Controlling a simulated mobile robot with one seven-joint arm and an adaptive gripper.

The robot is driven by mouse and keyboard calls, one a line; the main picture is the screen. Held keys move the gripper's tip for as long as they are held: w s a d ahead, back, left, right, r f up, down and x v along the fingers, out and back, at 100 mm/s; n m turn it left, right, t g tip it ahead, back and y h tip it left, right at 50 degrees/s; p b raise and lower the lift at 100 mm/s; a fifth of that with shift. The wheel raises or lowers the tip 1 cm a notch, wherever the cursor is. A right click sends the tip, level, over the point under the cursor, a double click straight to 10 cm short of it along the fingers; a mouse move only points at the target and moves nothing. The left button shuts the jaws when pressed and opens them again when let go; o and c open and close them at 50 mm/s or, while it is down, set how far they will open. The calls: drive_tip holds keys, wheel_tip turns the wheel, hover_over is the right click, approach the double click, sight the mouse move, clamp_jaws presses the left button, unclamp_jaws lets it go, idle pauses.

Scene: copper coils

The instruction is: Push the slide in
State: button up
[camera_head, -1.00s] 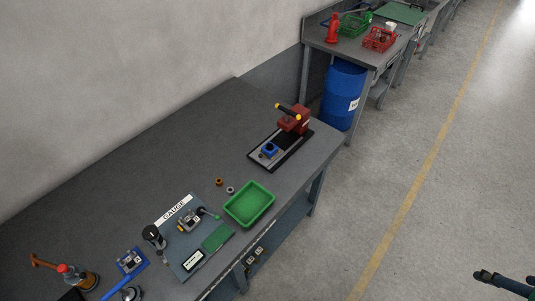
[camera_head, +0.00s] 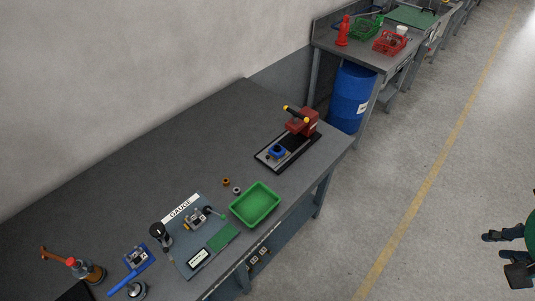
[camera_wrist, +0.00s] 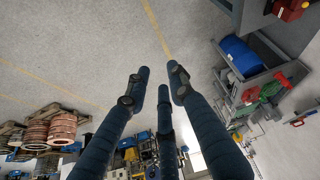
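A dark red press (camera_head: 303,123) with a black, yellow-tipped handle stands at the far right end of the grey bench. A blue block (camera_head: 277,152) sits on the track of its black base plate (camera_head: 300,152), out in front of the red body. I take this block for the slide, but cannot be sure. My gripper (camera_wrist: 158,82) shows three dark blue fingers, spread apart with nothing between them. It points at bare floor in the wrist view. At the right edge of the head view, its fingers (camera_head: 497,256) are partly visible, far from the press and off the bench.
A green tray (camera_head: 255,205), two small rings (camera_head: 231,186) and a gauge board (camera_head: 184,214) lie left of the press. A blue drum (camera_head: 352,98) stands behind the bench end. Open floor (camera_head: 420,190) lies between bench and gripper.

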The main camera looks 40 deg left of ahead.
drive_tip(key=w+a+f+n+g+p, duration=0.1)
drive_tip(key=w+a+n, duration=0.3)
drive_tip(key=w+a, duration=0.55)
drive_tip(key=w+a+f+n+g+p, duration=0.1)
drive_tip(key=w+a+n, duration=0.4)
drive_tip(key=a, duration=0.8)
drive_tip(key=n+g+p, duration=0.1)
drive_tip(key=n+p, duration=0.3)
drive_tip(key=n, duration=0.8)
hover_over(267, 156)
drive_tip(key=s+d, duration=0.2)
wheel_tip(267, 156, down, 27)
drive_tip(key=shift+s+a+r+y, duration=0.1)
drive_tip(key=shift+s+a+y, duration=0.05)
drive_tip(key=shift+y, duration=0.15)
drive_tip(key=x, duration=0.7)
drive_tip(key=b+x, duration=0.1)
drive_tip(key=x, duration=0.5)
drive_tip(key=shift+s+f, duration=0.15)
drive_tip(key=shift+f, duration=0.25)
